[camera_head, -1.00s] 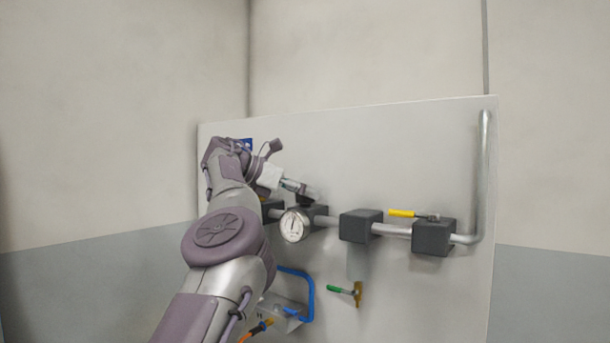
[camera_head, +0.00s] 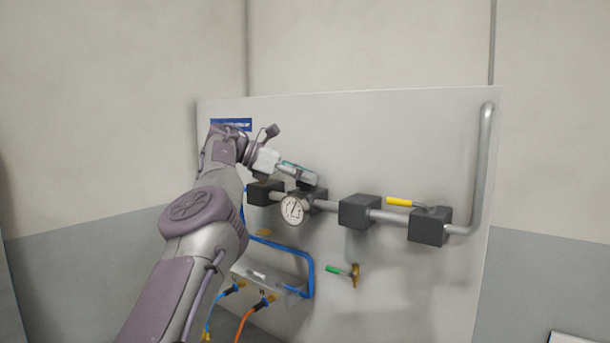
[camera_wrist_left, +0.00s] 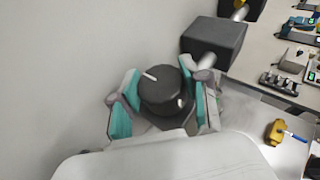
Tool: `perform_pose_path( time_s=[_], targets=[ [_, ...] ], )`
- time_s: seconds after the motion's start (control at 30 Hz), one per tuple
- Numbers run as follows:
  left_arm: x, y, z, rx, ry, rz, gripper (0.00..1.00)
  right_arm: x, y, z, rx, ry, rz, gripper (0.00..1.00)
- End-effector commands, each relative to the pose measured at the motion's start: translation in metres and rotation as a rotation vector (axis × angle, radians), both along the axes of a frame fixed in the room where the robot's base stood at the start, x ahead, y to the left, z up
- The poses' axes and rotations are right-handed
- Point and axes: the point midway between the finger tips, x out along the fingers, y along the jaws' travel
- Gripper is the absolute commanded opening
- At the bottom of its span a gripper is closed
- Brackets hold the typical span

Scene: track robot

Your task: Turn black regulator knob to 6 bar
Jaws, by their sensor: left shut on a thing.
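The black regulator knob (camera_wrist_left: 165,90) is round with a white mark and shows in the left wrist view. My left gripper (camera_wrist_left: 160,100) has its teal-padded fingers on either side of the knob and is shut on it. In the head view my left gripper (camera_head: 305,178) reaches the top of the regulator block from the left and hides most of the knob. The round white pressure gauge (camera_head: 293,209) is on the front of that block. Its needle shows, but the numbers are too small to read. My right gripper is not in view.
Along the pipe to the right are a black block (camera_head: 359,211) and another with a yellow lever (camera_head: 398,202). A green-handled valve (camera_head: 343,270) sits below. A grey box (camera_head: 265,277) with blue and orange hoses is at lower left.

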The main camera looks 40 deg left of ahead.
Motion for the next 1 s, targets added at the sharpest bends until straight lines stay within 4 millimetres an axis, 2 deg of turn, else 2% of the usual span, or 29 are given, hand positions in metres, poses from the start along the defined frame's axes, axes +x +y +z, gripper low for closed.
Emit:
perform_pose_path(
  time_s=[0.03,0.17,0.2,0.5,0.63,1.0],
  targets=[
    [0.0,0.0,-0.001,0.001,0.002,-0.001,0.47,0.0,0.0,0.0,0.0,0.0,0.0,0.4],
    [0.0,0.0,-0.001,0.0,0.002,-0.001,0.69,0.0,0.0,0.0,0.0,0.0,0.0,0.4],
    [0.0,0.0,-0.001,0.0,0.002,-0.001,0.72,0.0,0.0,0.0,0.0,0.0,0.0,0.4],
    [-0.001,0.0,0.0,0.0,0.002,-0.001,0.72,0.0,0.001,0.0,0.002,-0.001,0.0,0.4],
    [-0.008,0.007,0.004,-0.001,0.001,0.0,0.72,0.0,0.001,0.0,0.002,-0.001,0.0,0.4],
    [-0.07,0.057,0.004,-0.002,0.0,0.002,0.72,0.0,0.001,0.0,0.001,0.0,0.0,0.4]
  ],
)
